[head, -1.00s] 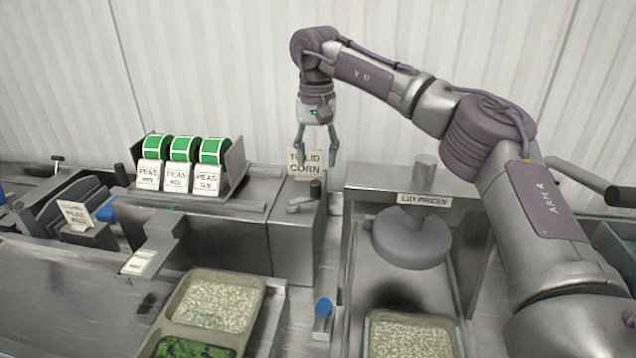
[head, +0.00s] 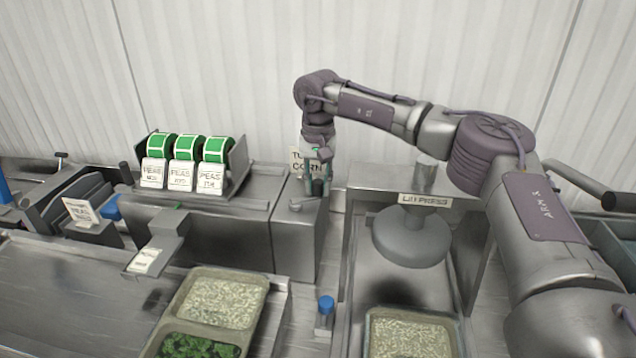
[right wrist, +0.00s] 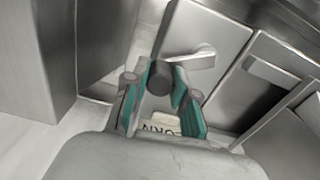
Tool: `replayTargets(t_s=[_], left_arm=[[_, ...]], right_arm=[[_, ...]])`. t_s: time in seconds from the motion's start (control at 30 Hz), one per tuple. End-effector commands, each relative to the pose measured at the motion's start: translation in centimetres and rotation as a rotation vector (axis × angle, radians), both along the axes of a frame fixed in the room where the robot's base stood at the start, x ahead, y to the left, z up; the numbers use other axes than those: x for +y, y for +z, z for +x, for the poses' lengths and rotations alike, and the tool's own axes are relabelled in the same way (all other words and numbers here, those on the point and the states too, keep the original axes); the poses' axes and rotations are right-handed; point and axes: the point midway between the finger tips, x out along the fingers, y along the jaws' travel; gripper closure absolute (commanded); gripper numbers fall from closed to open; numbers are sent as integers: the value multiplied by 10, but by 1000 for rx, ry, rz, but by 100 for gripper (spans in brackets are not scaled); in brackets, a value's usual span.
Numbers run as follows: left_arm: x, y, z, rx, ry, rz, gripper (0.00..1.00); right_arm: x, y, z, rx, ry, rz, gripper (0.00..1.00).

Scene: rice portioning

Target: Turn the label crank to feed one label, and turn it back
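The label crank (head: 302,203) is a grey lever on top of the label machine's right end. Its dark upright knob (right wrist: 160,78) shows in the right wrist view. My right gripper (head: 317,190) points down at the knob. In the right wrist view its teal-padded fingers (right wrist: 158,95) are apart, with the knob between their tips; I cannot tell whether they touch it. In the head view the fingers largely hide the knob. A white label (head: 145,261) lies on the machine's front tongue. My left gripper is not in view.
Green label rolls (head: 188,148) with PEAS tags stand left of the crank. A TO LID CORN sign (head: 298,160) is behind the gripper. The lid press (head: 410,240) stands close on the right. Filled trays (head: 215,300) and a blue-topped piece (head: 326,305) are in front.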

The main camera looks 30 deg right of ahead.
Motion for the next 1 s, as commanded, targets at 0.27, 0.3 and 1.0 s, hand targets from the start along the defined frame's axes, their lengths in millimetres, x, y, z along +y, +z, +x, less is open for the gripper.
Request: replayTargets(t_s=[0.27,0.3,1.0], left_arm=[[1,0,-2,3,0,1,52],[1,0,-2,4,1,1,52],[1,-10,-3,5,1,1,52]], right_arm=[[0,0,0,0,-3,-1,100],[0,0,0,0,-5,-1,100],[7,-1,-22,-1,-449,0,100]])
